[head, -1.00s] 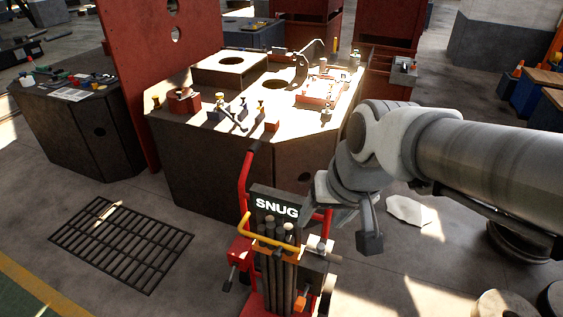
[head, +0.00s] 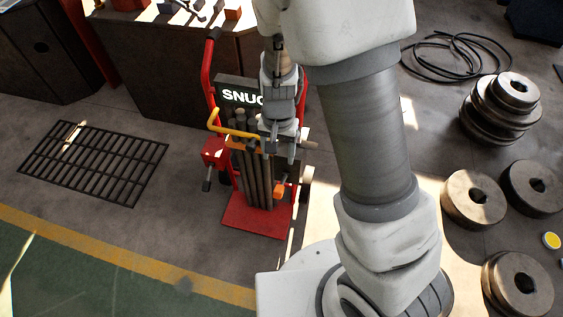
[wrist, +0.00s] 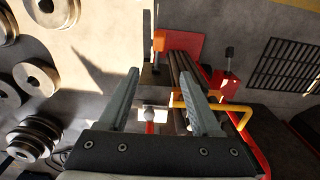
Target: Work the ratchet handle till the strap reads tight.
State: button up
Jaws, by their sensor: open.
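The red hand truck (head: 258,216) carries a bundle of dark upright bars (head: 252,172). An orange strap (head: 240,143) crosses the bars. My gripper (head: 279,150) is open over the right side of the strap. In the wrist view its fingers (wrist: 157,80) straddle a pale block with a dark, red-tinted stub (wrist: 150,116), seemingly part of the ratchet. A grey rod end (head: 308,145) sticks out right of the gripper. I cannot tell for sure which piece is the ratchet handle.
A yellow bent bar (head: 230,130) juts left of the bars, close to the gripper. A red box (head: 214,152) with a black lever sits at the truck's left. A floor grate (head: 92,163) lies farther left. Heavy round rollers (head: 474,195) stand at the right.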

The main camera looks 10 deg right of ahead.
aim_at(279, 188)
notch_tip(279, 188, down, 18)
jog(key=b, duration=0.5)
grip_shut()
dwell(0.3)
dwell(1.1)
